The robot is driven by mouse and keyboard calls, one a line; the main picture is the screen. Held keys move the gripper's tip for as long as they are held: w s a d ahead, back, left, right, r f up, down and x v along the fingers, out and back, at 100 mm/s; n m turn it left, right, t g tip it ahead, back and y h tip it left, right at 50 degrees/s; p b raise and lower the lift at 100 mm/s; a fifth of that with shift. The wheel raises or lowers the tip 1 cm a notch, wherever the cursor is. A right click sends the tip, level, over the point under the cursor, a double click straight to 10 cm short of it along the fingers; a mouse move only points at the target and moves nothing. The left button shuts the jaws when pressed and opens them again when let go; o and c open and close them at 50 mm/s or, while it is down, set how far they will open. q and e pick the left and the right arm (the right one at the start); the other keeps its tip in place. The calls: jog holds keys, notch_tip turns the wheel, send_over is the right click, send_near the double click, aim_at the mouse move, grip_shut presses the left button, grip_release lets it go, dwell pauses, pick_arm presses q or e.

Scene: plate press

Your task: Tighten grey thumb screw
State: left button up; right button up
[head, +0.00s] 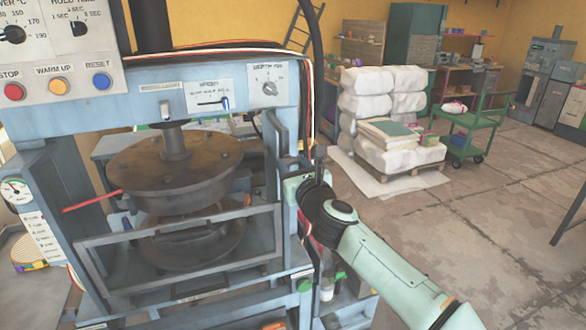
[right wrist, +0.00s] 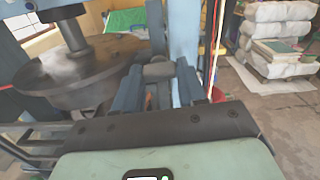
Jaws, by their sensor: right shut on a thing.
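The grey thumb screw (right wrist: 158,71) shows in the right wrist view as a dark grey knob on the side of the press frame. My right gripper (right wrist: 157,82) has a finger on each side of it and is shut on it. In the head view my right gripper (head: 291,186) is at the right side of the blue-grey press (head: 140,110), beside its right upright. There I cannot make out the thumb screw, which seems hidden by the gripper and frame. My left gripper is in neither view.
The round press plates (head: 172,170) sit behind a metal guard frame (head: 180,290) left of my arm. Cables hang beside the right upright. White sacks (head: 385,100) on a pallet and a green cart (head: 470,125) stand further back.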

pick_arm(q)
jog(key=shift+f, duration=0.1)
pick_arm(e)
jog(key=shift+m, duration=0.6)
jog(key=o, duration=1.1)
jog(key=shift+c, duration=0.2)
pick_arm(q)
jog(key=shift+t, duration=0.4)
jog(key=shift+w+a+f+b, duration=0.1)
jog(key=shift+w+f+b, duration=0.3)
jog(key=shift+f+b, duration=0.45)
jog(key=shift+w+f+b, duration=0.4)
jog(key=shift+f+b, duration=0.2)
jog(key=shift+b, duration=0.4)
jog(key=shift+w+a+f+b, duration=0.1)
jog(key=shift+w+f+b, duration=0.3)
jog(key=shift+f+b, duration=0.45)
pick_arm(e)
jog(key=v, duration=1.3)
jog(key=shift+s, duration=0.2)
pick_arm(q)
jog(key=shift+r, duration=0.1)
pick_arm(e)
jog(key=shift+d, duration=0.1)
